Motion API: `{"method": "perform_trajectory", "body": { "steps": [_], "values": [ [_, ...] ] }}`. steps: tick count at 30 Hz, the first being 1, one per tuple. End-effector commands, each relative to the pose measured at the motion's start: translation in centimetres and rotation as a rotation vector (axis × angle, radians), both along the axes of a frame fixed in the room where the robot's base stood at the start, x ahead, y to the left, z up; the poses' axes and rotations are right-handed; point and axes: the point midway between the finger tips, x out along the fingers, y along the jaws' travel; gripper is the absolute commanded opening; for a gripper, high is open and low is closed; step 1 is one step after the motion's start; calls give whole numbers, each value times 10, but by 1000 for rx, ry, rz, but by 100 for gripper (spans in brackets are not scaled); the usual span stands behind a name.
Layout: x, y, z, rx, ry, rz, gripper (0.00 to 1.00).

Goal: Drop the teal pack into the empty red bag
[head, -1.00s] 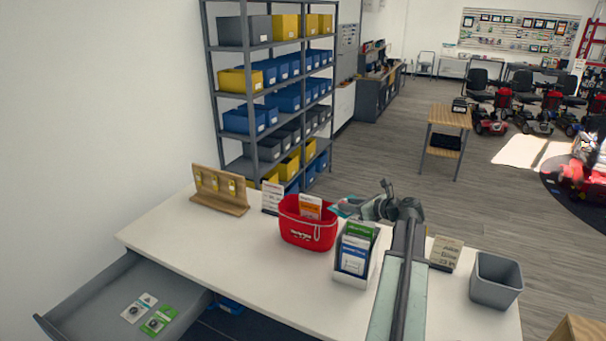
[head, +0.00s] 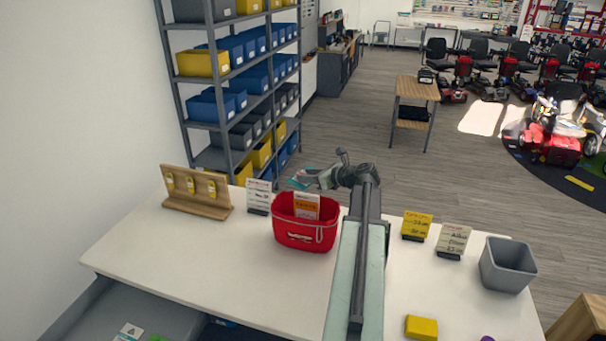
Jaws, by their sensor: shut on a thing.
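The red bag (head: 305,234) stands upright on the white table, with its open top facing up. An orange and white card (head: 306,207) shows at its opening; I cannot tell whether it is inside or just behind. My gripper (head: 309,180) is shut on the teal pack (head: 298,183), of which only a small part shows. In the picture the pack is just above the bag's far rim; I cannot tell whether it is over the opening or beyond it. My arm covers part of the table right of the bag.
On the white table (head: 200,262) are a wooden rack (head: 197,205) with yellow tags, a white sign (head: 258,195), a yellow sign (head: 416,225), a beige sign (head: 453,240), a grey bin (head: 507,264) and a yellow block (head: 421,327). A drawer (head: 150,312) is open at front left.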

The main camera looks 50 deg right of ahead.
Motion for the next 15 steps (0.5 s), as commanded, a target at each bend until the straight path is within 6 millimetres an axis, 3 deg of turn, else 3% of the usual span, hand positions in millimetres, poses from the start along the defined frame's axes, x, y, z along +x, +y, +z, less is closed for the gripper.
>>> {"method": "perform_trajectory", "body": {
  "steps": [12, 15],
  "values": [
    [1, 1, -55, -1, 0, 1, 0],
    [1, 1, -60, 0, 0, 2, 0]
  ]
}}
